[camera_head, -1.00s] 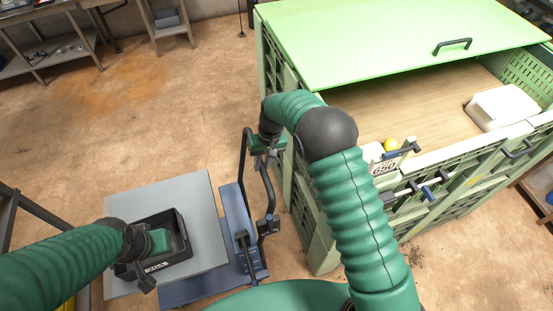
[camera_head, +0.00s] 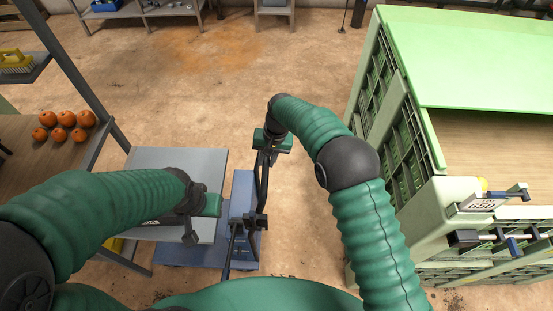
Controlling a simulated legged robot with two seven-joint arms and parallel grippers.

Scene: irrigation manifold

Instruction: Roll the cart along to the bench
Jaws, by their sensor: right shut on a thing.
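The cart has a blue frame (camera_head: 243,212), a flat grey top (camera_head: 190,160) and an upright dark handle (camera_head: 262,180). It stands in front of me, left of centre. My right gripper (camera_head: 271,146) is shut on the top of the handle. My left gripper (camera_head: 200,215) is over the cart's grey top, and its fingers are partly hidden, so its opening cannot be told. A dark bin on the top is almost wholly hidden by my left arm. A grey bench (camera_head: 145,12) with a blue box stands along the back.
A large green slatted crate (camera_head: 395,130) with a light green lid stands close on the right. A rack with a wooden shelf (camera_head: 30,165) bearing several orange fruits (camera_head: 67,118) is close on the left. Bare floor (camera_head: 230,75) lies between them, out to the back.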

